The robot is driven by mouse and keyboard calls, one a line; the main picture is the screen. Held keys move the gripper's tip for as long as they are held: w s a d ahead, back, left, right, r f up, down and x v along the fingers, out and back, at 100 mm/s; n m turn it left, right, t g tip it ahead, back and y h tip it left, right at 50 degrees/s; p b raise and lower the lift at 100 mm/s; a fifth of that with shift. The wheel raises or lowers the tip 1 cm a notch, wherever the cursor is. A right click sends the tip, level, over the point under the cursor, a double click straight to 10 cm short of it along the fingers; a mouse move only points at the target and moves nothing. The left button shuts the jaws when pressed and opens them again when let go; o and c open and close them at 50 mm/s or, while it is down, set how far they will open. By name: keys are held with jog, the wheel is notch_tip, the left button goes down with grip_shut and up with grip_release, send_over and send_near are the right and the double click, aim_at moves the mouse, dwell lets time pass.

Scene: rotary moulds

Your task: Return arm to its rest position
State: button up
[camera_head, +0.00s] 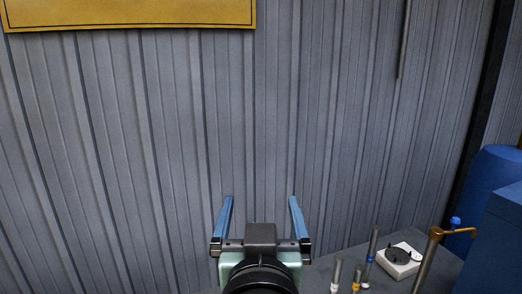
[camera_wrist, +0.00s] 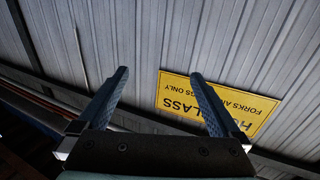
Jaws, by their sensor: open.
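My gripper (camera_head: 261,215) shows at the bottom middle of the head view, its two blue fingers spread wide apart with nothing between them. It is raised in front of the grey corrugated wall (camera_head: 150,140). In the wrist view my gripper (camera_wrist: 158,85) is also open and empty, and its fingers point toward the corrugated wall and a yellow sign. Nothing touches the fingers.
A dark bench (camera_head: 405,240) at lower right carries a white device with a dark round top (camera_head: 400,258), several upright cylinders and a brown-topped post (camera_head: 436,235). Blue containers (camera_head: 495,190) stand at the right edge. A yellow sign (camera_head: 130,14) hangs on the wall.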

jog(key=s+r+t+b, duration=0.1)
jog(key=s+r+t, duration=0.3)
jog(key=r, duration=0.6)
jog(key=s+r+t+b, duration=0.1)
jog(key=s+r+t, duration=0.4)
jog(key=s+r, duration=0.3)
notch_tip(320, 180, up, 3)
jog(key=shift+s+f, duration=0.1)
jog(key=shift+s, duration=0.25)
dwell(0.5)
